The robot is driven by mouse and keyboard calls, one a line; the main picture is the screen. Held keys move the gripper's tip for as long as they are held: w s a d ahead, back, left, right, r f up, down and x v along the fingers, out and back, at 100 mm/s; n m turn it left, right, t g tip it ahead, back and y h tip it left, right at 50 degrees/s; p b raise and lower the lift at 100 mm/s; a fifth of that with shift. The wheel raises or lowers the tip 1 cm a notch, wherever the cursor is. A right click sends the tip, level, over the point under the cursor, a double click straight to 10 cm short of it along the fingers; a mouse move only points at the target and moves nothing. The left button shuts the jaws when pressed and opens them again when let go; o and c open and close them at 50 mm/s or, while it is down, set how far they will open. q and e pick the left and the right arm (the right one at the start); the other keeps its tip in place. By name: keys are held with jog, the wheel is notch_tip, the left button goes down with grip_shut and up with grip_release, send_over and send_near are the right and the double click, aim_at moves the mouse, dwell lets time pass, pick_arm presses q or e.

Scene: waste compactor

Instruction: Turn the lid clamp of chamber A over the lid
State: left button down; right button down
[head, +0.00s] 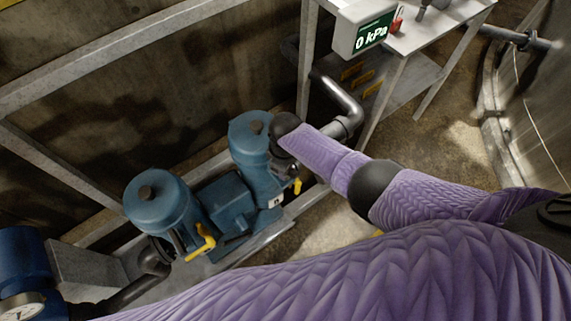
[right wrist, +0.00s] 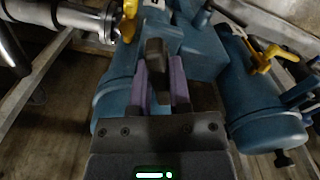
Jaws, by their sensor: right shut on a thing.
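Two blue chambers with round lids stand side by side in the head view, the left one (head: 157,205) with a dark knob on its lid and the right one (head: 250,135) partly behind my right wrist. I cannot read which is chamber A. My right gripper (right wrist: 160,85) is at the right chamber, its fingers mostly hidden in the head view. In the right wrist view its purple fingers are closed on a dark block (right wrist: 155,52), apparently the lid clamp's grip, against the blue body. The rest of the clamp is hidden. My left gripper is out of view.
Yellow handles sit on the left chamber (head: 203,243) and near the right one (head: 297,186). A blue housing (head: 230,203) lies between the chambers. A grey pipe (head: 345,110) and a frame post stand behind.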

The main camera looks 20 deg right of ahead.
jog(key=m, duration=0.3)
jog(key=shift+p, duration=0.35)
jog(key=shift+m, duration=1)
jog(key=c, duration=0.6)
grip_release()
jog(key=shift+o, duration=0.2)
notch_tip(320, 180, up, 10)
jog(key=p, duration=0.7)
